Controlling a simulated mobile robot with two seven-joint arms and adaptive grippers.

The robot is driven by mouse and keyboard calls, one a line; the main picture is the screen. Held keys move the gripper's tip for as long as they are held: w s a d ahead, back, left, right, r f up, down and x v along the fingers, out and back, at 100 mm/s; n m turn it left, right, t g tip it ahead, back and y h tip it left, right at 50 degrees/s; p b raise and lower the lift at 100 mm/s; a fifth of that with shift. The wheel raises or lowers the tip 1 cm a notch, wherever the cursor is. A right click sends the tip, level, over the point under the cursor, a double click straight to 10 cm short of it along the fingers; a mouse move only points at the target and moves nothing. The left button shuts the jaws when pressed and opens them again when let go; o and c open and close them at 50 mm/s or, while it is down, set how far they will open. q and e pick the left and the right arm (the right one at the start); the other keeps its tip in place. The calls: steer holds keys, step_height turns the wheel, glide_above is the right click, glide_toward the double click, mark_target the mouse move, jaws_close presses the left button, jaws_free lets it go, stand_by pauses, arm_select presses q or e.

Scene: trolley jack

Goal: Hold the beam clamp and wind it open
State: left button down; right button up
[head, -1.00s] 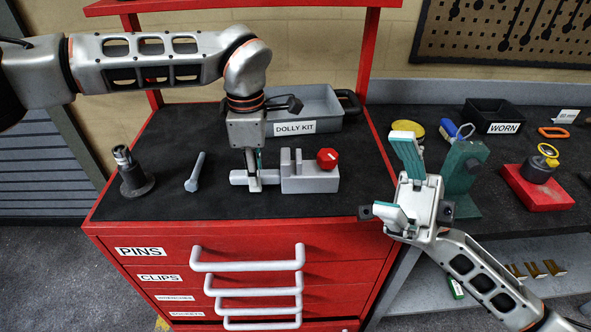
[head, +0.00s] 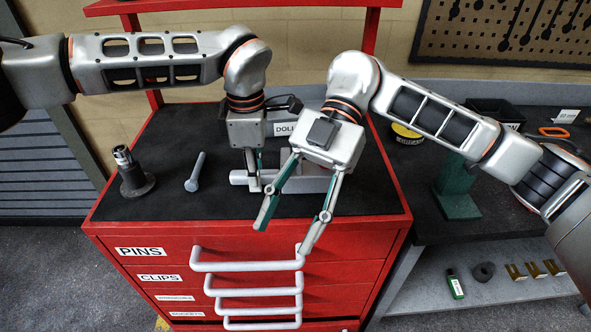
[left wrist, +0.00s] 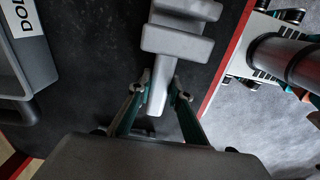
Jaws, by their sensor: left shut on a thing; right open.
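The beam clamp is a grey block on a bar, lying on the black mat of the red cabinet. In the head view its bar end (head: 238,177) shows at the left, and most of its body is behind my right gripper. Its red knob is hidden. My left gripper (head: 254,184) points down and is shut on the bar. In the left wrist view the clamp's blocky jaws (left wrist: 177,42) lie past the fingers (left wrist: 160,92). My right gripper (head: 284,238) is open and empty, in front of the clamp as seen from the head, fingers pointing down toward the cabinet's front edge.
The DOLLY KIT bin (head: 318,94) is behind, partly covered. Drawer handles (head: 246,265) project at the front. On the right bench are a green stand (head: 457,190) and a yellow tin (head: 406,133).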

steer(key=w+d+r+m+t+h, duration=0.1)
steer(key=w+d+m+t+h, duration=0.1)
steer(key=w, duration=0.4)
steer(key=w+d+r+m+t+h, duration=0.2)
steer(key=w+d+m+t, duration=0.1)
steer(key=w, duration=0.3)
steer(key=w+d+r+m+t+h, duration=0.2)
steer(key=w+d+m+t, duration=0.1)
steer(key=w, duration=0.3)
steer(key=shift+w+m+t, duration=0.1)
steer(key=shift+m+t, duration=0.5)
steer(key=shift+m, duration=0.3)
steer(key=shift+w+d+f, duration=0.1)
steer(key=shift+f, duration=3.85)
